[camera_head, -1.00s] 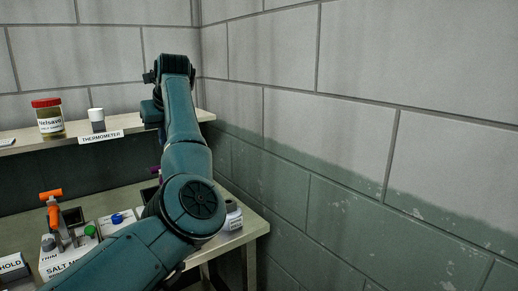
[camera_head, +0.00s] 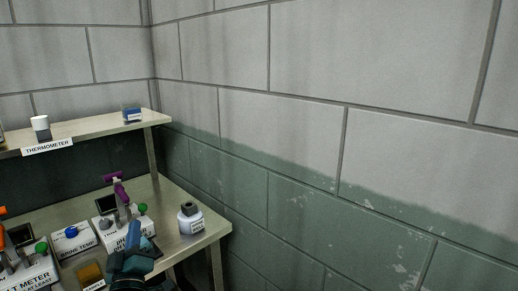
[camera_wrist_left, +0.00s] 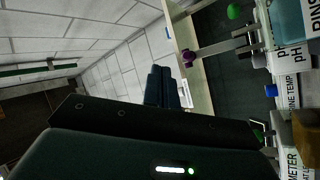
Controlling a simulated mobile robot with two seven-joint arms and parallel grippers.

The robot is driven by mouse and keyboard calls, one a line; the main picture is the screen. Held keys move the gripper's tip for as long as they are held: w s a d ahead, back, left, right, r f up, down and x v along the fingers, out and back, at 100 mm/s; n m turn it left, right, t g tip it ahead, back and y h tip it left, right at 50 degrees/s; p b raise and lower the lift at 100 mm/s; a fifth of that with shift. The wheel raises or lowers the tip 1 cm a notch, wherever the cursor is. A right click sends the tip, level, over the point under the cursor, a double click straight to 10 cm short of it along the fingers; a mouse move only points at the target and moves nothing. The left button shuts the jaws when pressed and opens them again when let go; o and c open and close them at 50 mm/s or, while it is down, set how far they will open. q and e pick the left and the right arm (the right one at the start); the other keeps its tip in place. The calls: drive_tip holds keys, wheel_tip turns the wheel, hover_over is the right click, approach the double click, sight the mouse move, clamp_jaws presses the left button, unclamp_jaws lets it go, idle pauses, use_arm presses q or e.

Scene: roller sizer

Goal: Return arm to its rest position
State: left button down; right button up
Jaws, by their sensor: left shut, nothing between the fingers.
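My left gripper (camera_head: 138,248) shows at the bottom edge of the head view, in front of the workbench. It is teal and dark, and its fingers are together with nothing between them. In the left wrist view the shut fingers (camera_wrist_left: 160,80) point towards the pale block wall, with the bench edge to their right. Most of my left arm is out of the head view. My right gripper is in neither view.
A shelf (camera_head: 90,135) stands above. Space beside the right wall (camera_head: 330,160) looks clear.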

use_arm(q)
drive_tip(key=s+d+f+m+g+h, duration=0.2)
drive_tip(key=s+d+f+m+h, duration=0.25)
drive_tip(key=d+f, duration=0.2)
drive_tip(key=s+d+f+m+g+h, duration=0.35)
drive_tip(key=s+d+f+m, duration=0.2)
drive_tip(key=f, duration=0.25)
drive_tip(key=s+d+f+m+g+h, duration=0.1)
drive_tip(key=s+d+f+m+g, duration=0.1)
drive_tip(key=s+f, duration=0.3)
drive_tip(key=s+d+f+m+g+h, duration=0.1)
drive_tip(key=s+d+f+m+g, duration=0.2)
drive_tip(key=s, duration=0.7)
wheel_tip(320, 180, down, 2)
drive_tip(key=shift+s+d+f+g, duration=0.15)
drive_tip(key=shift+s+d+g, duration=0.2)
drive_tip(key=shift+d, duration=0.25)
